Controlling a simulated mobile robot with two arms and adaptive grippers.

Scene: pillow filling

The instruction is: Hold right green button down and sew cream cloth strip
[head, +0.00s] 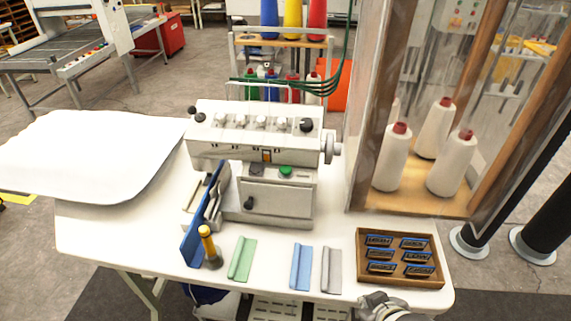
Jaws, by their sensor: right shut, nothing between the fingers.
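The green button (286,171) is on the front of the white sewing machine (255,130), right of a dark button (257,169). Nothing touches it. A pale grey-cream cloth strip (331,270) lies folded on the white table, the rightmost of three strips. A blue strip (301,266) and a green strip (242,258) lie to its left. My right gripper (381,305) is at the table's front edge, just below the wooden tray and right of the pale strip. It is shut and empty, apart from the strips and the machine. My left gripper is not in view.
A wooden tray (360,270) with several dark labelled blocks is at the front right. A yellow-handled tool (208,245) stands beside a blue guide (195,240) at the machine's left. A glass cabinet with white cones (392,158) stands right. A white pillow (90,152) covers the left side.

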